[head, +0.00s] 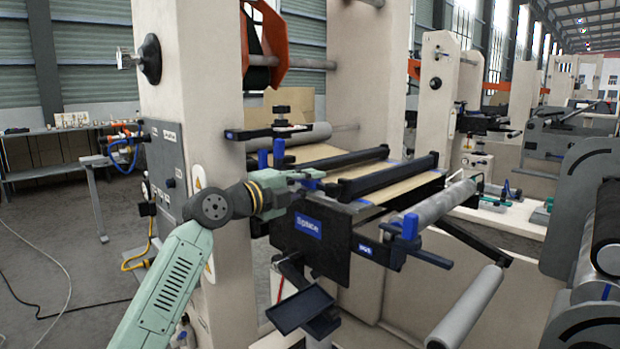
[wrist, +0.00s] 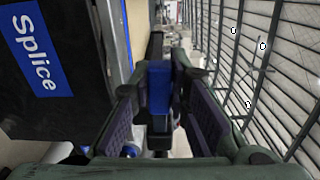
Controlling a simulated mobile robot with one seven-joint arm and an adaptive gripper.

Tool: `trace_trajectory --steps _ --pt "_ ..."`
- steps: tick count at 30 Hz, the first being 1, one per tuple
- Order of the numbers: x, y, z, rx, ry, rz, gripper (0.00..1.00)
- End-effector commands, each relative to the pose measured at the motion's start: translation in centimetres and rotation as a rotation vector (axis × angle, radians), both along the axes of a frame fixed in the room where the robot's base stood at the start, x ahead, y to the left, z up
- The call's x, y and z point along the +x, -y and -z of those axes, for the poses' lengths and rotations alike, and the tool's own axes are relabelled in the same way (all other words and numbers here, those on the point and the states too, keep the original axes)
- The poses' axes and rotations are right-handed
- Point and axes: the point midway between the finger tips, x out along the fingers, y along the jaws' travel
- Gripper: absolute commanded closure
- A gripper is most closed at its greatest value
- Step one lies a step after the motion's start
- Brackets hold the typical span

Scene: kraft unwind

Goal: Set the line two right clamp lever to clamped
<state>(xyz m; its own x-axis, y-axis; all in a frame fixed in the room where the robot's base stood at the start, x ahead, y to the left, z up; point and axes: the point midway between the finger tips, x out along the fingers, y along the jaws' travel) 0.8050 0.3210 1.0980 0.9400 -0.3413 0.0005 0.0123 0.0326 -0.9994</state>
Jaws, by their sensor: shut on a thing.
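My gripper (head: 312,179) is at the near left end of the splice table (head: 310,227), above its blue "Splice" label. In the wrist view my gripper (wrist: 160,84) has its padded fingers on both sides of a blue lever handle (wrist: 158,95) and is shut on it. Only a small bit of this blue handle (head: 309,184) shows in the head view, as my fingers hide most of it. I cannot tell the held lever's exact angle.
Two black bars (head: 390,175) cross the kraft web beside my gripper. More blue handles (head: 278,152) stand just behind my wrist. A black tray (head: 301,307) juts out below the table. A cream machine column (head: 215,130) rises close behind my arm.

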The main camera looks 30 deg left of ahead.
Motion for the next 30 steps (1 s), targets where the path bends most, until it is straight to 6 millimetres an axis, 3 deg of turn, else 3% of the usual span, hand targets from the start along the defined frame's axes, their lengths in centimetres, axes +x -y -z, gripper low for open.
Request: trace_trajectory --steps 19,20,30 --pt "0.01 0.05 0.55 -0.051 -0.023 0.002 1.00" --pt "0.01 0.04 0.56 -0.051 -0.023 0.003 0.83" --pt "0.00 0.03 0.42 -0.048 -0.020 0.001 0.63"
